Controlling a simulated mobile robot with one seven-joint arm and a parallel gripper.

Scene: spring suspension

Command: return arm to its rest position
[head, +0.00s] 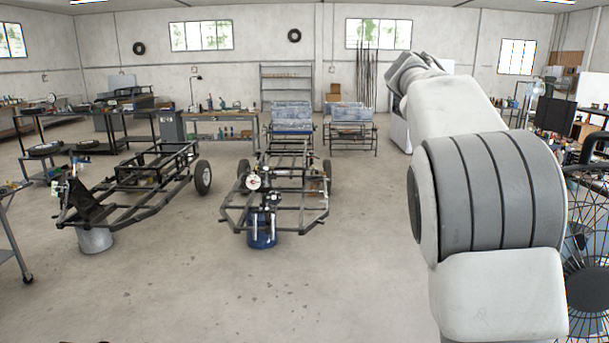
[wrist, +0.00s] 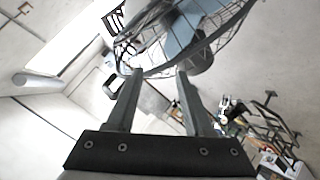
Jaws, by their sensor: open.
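My arm rises along the right side of the head view, with its far end bent near the top. The gripper fingers cannot be made out in that view. In the wrist view my gripper (wrist: 158,72) is open, its two dark fingers apart with nothing held between them. Beyond the fingertips, a large wire-caged fan (wrist: 205,58) shows at a tilted angle. Whether the fingers are close to the fan cannot be told.
The fan (head: 588,285) stands at the right edge, beside my arm. A black chassis frame (head: 135,200) and a second frame (head: 290,205) on a blue drum (head: 261,233) stand ahead. A workbench (head: 215,117) is at the back. The floor in front is clear.

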